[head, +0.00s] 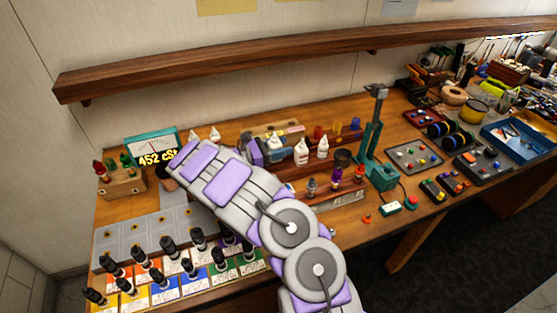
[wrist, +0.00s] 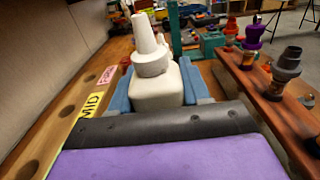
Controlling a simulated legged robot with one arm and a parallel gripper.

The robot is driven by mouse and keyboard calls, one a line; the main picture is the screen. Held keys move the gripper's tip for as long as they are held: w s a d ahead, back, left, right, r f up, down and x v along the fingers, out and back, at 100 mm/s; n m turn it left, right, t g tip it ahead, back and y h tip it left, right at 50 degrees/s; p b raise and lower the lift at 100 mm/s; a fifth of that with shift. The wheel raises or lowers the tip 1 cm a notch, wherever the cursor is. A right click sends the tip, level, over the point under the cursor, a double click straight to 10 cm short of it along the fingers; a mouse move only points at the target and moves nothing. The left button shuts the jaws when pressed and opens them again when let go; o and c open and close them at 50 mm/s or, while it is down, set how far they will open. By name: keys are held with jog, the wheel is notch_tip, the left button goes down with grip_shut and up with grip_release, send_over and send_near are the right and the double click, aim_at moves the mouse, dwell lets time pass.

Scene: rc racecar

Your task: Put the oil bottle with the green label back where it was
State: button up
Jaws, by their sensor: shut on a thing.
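In the wrist view my gripper (wrist: 160,88) has its blue fingers on both sides of a white bottle (wrist: 157,85) with a white cone nozzle. It is shut on this bottle, which stands roughly upright. No green label shows on the side facing me.
A wooden rack with holes and MID and FIRM tags (wrist: 92,103) runs along the left in the wrist view. A wooden ledge (wrist: 240,75) with small shock-like parts runs along the right. A green press (head: 375,150) stands farther right. A teal meter (head: 152,148) reads 452 cSt.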

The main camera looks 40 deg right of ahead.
jog(key=f, duration=0.2)
jog(key=d+f, duration=0.1)
jog(key=f, duration=0.1)
jog(key=shift+f+b, duration=0.25)
jog(key=shift+b, duration=0.1)
jog(key=shift+a+r, duration=0.1)
jog(key=shift+a, duration=0.75)
jog(key=shift+d+f, duration=0.55)
jog(key=shift+d, duration=0.25)
jog(key=shift+s+f, duration=0.1)
jog(key=shift+f, duration=0.1)
jog(key=o, duration=0.6)
jog(key=shift+a, duration=0.15)
jog(key=o, duration=0.4)
jog(key=shift+a, duration=0.35)
jog(key=shift+o, duration=0.3)
jog(key=shift+d+r, duration=0.35)
jog(key=shift+r, duration=0.15)
jog(key=p+v, duration=0.2)
jog(key=v, duration=1)
jog(key=shift+w+p, duration=0.3)
jog(key=shift+w, duration=0.15)
